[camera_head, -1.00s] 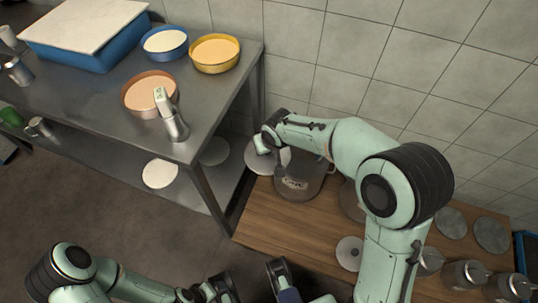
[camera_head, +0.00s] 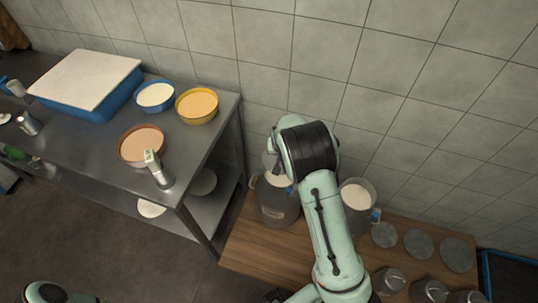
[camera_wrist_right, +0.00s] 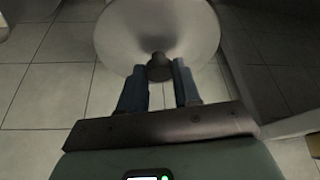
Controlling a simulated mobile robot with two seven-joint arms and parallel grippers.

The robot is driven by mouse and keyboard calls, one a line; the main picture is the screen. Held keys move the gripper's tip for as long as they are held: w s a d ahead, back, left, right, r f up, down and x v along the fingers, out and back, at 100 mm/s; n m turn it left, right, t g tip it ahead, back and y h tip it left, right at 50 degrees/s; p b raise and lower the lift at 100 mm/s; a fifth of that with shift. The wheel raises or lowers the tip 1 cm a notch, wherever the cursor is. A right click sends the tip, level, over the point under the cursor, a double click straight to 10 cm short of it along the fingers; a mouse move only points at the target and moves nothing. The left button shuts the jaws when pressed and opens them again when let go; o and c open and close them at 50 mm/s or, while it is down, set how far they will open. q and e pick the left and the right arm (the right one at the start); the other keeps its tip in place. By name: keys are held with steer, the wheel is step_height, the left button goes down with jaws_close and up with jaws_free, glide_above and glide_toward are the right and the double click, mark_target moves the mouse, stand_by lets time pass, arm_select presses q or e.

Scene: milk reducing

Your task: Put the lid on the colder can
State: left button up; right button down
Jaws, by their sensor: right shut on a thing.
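A large grey metal can (camera_head: 277,212) with a label stands at the left end of the wooden table. A second metal can (camera_head: 357,218), open with white milk in it, stands to its right beyond my right arm. In the right wrist view a round metal lid (camera_wrist_right: 160,30) has its dark knob between the fingers of my right gripper (camera_wrist_right: 160,72), which is shut on it. In the head view my right forearm hides most of that gripper, the lid and part of the left can's mouth. I cannot tell whether lid and can touch. My left gripper is not clearly seen.
Several grey discs (camera_head: 418,244) and small metal pots (camera_head: 390,281) sit on the table's right part. A steel shelf table (camera_head: 95,150) at left holds pans, a blue tray (camera_head: 85,82) and a thermometer-like device (camera_head: 157,168). A tiled wall stands close behind.

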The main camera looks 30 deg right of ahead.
steer(key=shift+d, duration=0.2)
steer(key=shift+s+f+b, duration=0.15)
steer(key=shift+f+b, duration=0.5)
steer(key=shift+f, duration=0.4)
arm_select(q)
steer(key=shift+s+f+b, duration=0.45)
steer(key=shift+f, duration=0.3)
steer(key=shift+s+f+b, duration=0.4)
steer(key=shift+f+b, duration=0.1)
steer(key=shift+f, duration=0.3)
steer(key=shift+s+f+b, duration=0.45)
steer(key=shift+f, duration=0.3)
arm_select(e)
steer(key=shift+f, duration=2.15)
arm_select(q)
steer(key=shift+f, duration=0.1)
arm_select(e)
steer(key=shift+f, duration=0.15)
steer(key=shift+c, duration=1.2)
jaws_free()
